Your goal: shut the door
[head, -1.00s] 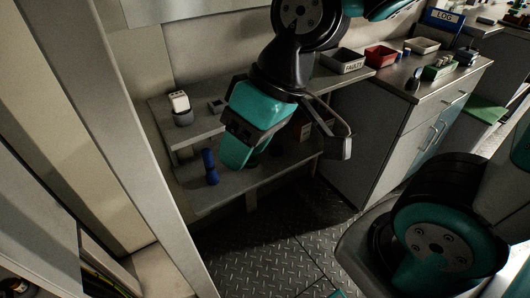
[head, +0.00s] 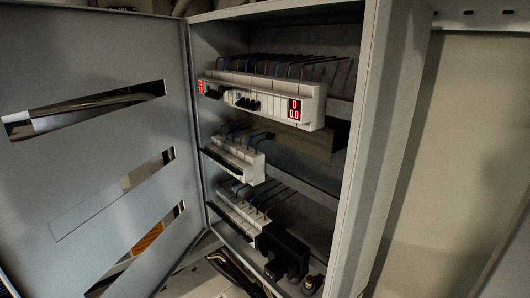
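The door (head: 95,190) is a pale grey panel with three slanted slots, on the left of the head view. It stands open, hinged along the left edge of a grey cabinet (head: 385,120). The cabinet's inside shows three rows of white modules with wires. The top row (head: 265,95) has red lit digits. My gripper is not in the head view now, so its state and its place relative to the door are hidden.
A black block (head: 285,250) sits at the lower row's right end. Loose dark parts lie at the cabinet's bottom. A pale wall panel (head: 455,150) stands to the right, with a perforated rail (head: 485,14) above it.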

